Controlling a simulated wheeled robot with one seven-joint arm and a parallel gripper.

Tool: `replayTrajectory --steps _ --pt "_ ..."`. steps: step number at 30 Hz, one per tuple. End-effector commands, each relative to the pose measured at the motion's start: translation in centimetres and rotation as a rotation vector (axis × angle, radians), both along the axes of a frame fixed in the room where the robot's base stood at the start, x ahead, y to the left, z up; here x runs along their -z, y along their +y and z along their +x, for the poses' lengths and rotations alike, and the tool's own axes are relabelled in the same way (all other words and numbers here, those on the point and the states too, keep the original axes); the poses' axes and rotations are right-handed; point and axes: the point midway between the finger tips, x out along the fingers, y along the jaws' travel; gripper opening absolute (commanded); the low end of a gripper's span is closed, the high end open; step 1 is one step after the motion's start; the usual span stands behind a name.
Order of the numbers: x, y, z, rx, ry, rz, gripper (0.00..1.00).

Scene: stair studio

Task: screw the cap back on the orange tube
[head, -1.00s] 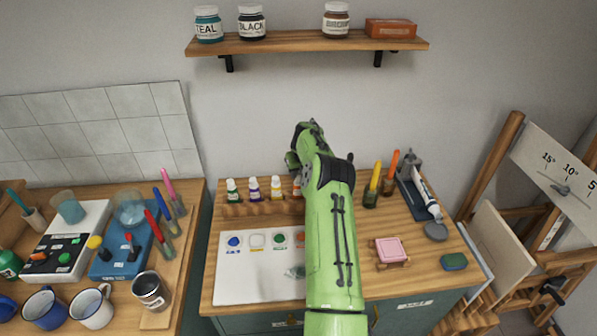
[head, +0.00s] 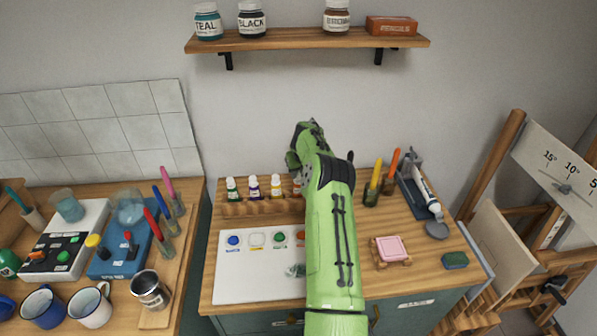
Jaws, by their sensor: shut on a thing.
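A small sliver of the orange tube (head: 297,188) shows in the wooden tube rack (head: 234,209), just left of my arm. Most of that tube and its top are hidden behind my arm. I cannot see the cap. My arm reaches up over the desk and bends down at its far end above the rack. My gripper's fingers are hidden behind the arm, so what they touch does not show.
Green, purple and yellow tubes (head: 275,187) stand capped in the rack. In front lies a white palette sheet (head: 240,275) with paint spots. A shelf (head: 300,44) hangs above.

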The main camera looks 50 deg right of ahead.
Motion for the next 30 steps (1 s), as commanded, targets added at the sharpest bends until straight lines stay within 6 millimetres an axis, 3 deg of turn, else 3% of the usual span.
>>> replayTrajectory --steps 26,27,30 --pt "0.44 0.01 0.01 -0.001 0.0 0.0 0.0" --pt "0.43 0.0 0.02 -0.001 0.0 0.0 0.27" --pt "0.42 0.0 0.01 -0.001 0.0 0.0 0.42"
